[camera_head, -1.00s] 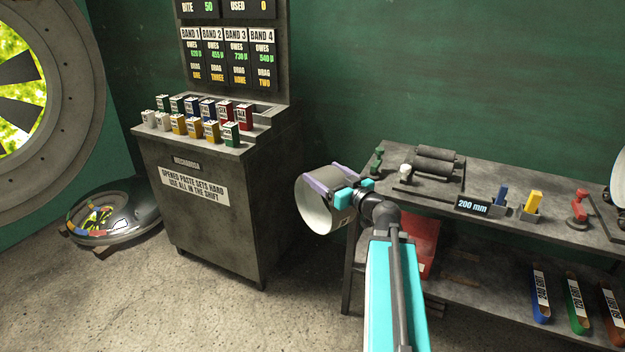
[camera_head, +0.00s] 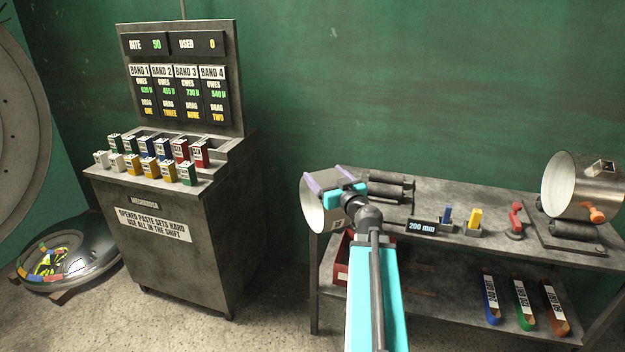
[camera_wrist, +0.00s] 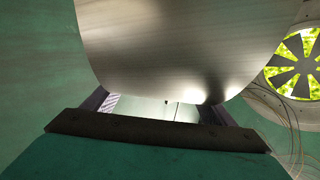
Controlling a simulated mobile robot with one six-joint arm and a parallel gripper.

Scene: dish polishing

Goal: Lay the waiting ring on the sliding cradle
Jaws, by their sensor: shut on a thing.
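My gripper (camera_head: 328,180) is shut on a wide, pale metal ring (camera_head: 318,213), its purple fingers gripping the upper wall. The ring is held in the air at the bench's left end, with its open mouth facing left. In the wrist view the ring (camera_wrist: 170,45) fills the upper middle. An empty cradle with dark rollers (camera_head: 395,179) is on the bench behind my gripper and partly hidden by it. Another metal ring (camera_head: 562,184) lies on a second roller cradle (camera_head: 560,236) at the bench's right. I cannot tell from labels which cradle slides.
The bench (camera_head: 460,186) carries a 200 mm display (camera_head: 424,227), blue and yellow blocks and a red handle (camera_head: 516,218). Grit sticks lie on its lower shelf. A paste cabinet (camera_head: 180,240) stands left, with floor between. A domed dish (camera_head: 75,260) lies at far left.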

